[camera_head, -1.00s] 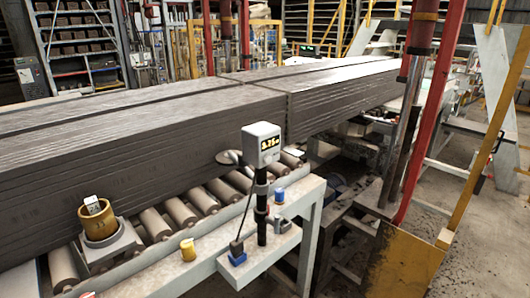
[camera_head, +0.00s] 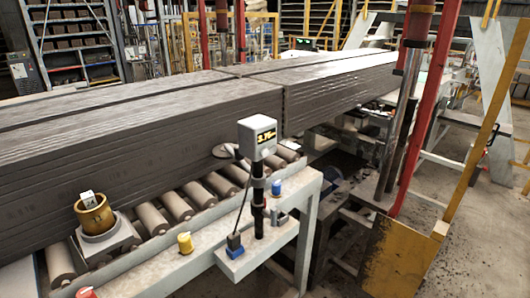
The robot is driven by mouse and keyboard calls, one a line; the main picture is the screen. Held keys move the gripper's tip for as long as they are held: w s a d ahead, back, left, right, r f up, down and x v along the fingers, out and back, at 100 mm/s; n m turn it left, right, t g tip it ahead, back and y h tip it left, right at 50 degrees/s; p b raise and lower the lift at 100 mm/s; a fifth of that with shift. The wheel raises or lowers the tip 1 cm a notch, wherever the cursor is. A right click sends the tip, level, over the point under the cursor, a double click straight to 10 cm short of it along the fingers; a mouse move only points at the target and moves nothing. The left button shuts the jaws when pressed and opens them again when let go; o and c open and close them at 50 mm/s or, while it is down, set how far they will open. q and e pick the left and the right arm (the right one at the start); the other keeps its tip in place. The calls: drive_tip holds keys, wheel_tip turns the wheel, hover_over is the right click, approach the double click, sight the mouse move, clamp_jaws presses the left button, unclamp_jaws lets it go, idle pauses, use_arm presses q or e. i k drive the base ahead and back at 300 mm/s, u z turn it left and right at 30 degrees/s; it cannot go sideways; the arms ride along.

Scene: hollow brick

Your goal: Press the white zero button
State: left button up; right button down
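A pale grey display box (camera_head: 258,138) with glowing yellow digits stands on a black post (camera_head: 258,202) at the front of the grey bench (camera_head: 207,251). I cannot make out a white zero button for certain. A small white piece with a dark mark (camera_head: 87,198) sits in a brown-yellow cup (camera_head: 94,216); I cannot tell what the mark is. A blue block (camera_head: 235,243) is at the foot of the post, with a thin dark rod rising from it. Neither of my grippers is in view.
A yellow cylinder (camera_head: 186,243), a blue cylinder (camera_head: 276,187) and a red piece (camera_head: 86,293) are on the bench. A red post (camera_head: 425,110) and yellow panel (camera_head: 395,258) stand right.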

sight(264, 151)
drive_tip(key=k, duration=1.1)
drive_tip(key=u, duration=0.55)
drive_tip(key=i, duration=0.8)
drive_tip(key=u, duration=0.3)
